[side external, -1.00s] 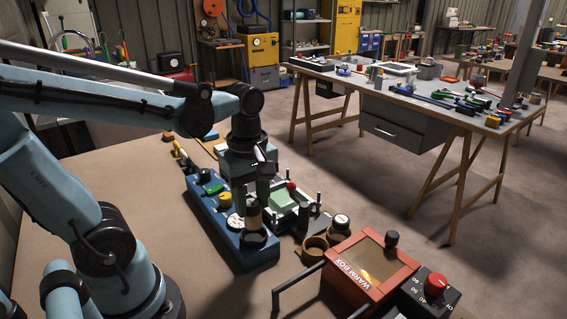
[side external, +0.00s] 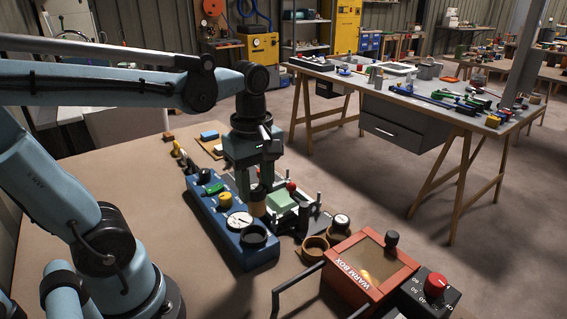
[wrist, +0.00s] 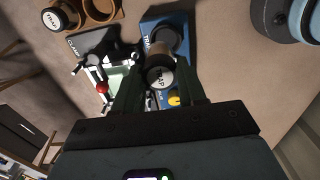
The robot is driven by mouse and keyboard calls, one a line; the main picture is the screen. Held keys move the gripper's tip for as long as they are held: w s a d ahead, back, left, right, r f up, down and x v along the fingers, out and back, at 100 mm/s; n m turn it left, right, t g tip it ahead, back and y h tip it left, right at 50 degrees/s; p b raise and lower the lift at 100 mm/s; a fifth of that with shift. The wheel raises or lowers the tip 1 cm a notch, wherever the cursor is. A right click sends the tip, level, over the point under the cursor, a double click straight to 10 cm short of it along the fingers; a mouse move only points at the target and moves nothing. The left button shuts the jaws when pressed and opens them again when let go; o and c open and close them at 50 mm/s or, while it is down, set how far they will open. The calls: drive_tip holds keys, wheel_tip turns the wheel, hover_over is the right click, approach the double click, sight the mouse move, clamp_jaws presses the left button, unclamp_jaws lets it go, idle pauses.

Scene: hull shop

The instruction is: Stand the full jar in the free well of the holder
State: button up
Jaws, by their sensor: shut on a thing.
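The brown holder (side external: 315,256) is right of the gripper in the side view and shows an open, empty well. The holder also shows at the wrist view's top left (wrist: 103,18).
The blue unit carries knobs and a white dial (side external: 239,221). A clamp fixture with a pale green block (side external: 282,201) and a red ball knob (side external: 291,186) stands just right of the gripper. The red warm box (side external: 370,265) is beside the holder. The bench's front is clear.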

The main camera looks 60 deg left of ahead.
drive_tip(key=w+d+f, duration=0.4)
drive_tip(key=w+d, duration=0.3)
drive_tip(key=w, duration=0.3)
drive_tip(key=shift+s+f, duration=0.1)
drive_tip(key=shift+f, duration=2.9)
drive_tip(key=shift+f, duration=0.5)
drive_tip(key=o, duration=1.1)
drive_tip(key=shift+c, duration=0.2)
drive_tip(key=shift+r, duration=0.1)
